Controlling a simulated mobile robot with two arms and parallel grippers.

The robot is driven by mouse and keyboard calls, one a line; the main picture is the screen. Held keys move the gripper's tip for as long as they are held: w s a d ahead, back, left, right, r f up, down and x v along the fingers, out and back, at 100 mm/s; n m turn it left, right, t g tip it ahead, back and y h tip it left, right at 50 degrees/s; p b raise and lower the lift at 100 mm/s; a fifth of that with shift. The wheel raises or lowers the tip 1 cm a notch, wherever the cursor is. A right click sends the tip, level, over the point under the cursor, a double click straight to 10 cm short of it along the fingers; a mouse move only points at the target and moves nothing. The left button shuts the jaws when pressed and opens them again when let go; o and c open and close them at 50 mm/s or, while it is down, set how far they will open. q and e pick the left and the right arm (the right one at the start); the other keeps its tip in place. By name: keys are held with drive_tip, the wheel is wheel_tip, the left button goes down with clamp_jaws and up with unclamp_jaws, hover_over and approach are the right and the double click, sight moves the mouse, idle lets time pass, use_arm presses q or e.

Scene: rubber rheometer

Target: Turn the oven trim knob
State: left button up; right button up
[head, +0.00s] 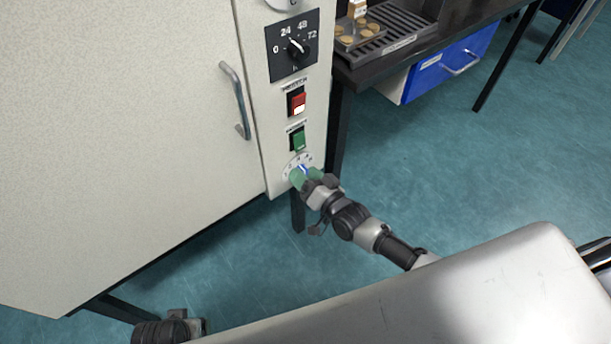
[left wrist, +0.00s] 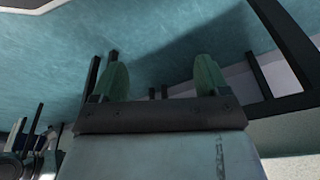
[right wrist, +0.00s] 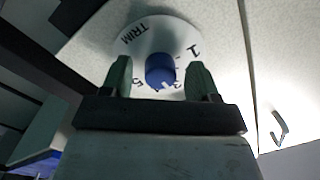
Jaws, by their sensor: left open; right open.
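The oven trim knob (right wrist: 160,72) is blue and sits on a white round dial (right wrist: 150,38) marked TRIM with numbers, in the right wrist view. In the head view the dial (head: 291,163) is at the bottom of the oven's control panel, and the knob is mostly hidden by my right gripper. My right gripper (head: 305,177) is open, with its two green fingers (right wrist: 160,78) on either side of the knob; I cannot tell whether they touch it. My left gripper (left wrist: 156,78) is open and empty, low over the teal floor.
The oven door (head: 120,130) with its handle (head: 236,100) is left of the panel. Above the dial are a green switch (head: 298,140), a red switch (head: 297,102) and a timer knob (head: 297,48). A dark bench (head: 440,48) with a blue drawer (head: 450,67) stands right.

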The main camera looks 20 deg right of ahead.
use_arm(q)
drive_tip(key=shift+r, duration=0.1)
use_arm(e)
drive_tip(key=c, duration=0.9)
use_arm(q)
drive_tip(key=s+f+p, duration=0.4)
drive_tip(key=s+f, duration=0.2)
drive_tip(key=f, duration=0.7)
drive_tip(key=shift+a+g, duration=0.4)
use_arm(e)
drive_tip(key=shift+n+h, duration=0.5)
drive_tip(key=shift+n, duration=7.2)
use_arm(q)
drive_tip(key=shift+s, duration=0.1)
use_arm(e)
drive_tip(key=o, duration=0.9)
